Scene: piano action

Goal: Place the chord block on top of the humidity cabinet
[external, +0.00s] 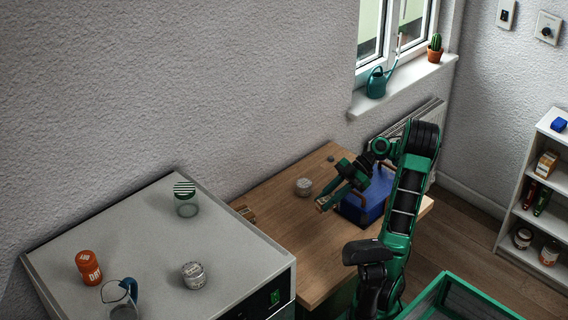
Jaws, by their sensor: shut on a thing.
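My green and black arm reaches over the wooden table. My gripper (323,203) is shut on a small tan, wood-coloured block (321,205), which I take to be the chord block; it is mostly covered by the fingers. It appears to be held above the table, in front of a blue box. The humidity cabinet (150,235) appears to be the grey box at the left, with a green switch on its front. My gripper is to the right of it and apart from it.
On the cabinet top stand a green-striped jar (186,200), an orange bottle (89,267), a glass jug (120,298) and a small jar (194,275). Its middle is clear. The table (285,245) holds the blue box (366,208), a round tin (304,187) and a brown object (244,213).

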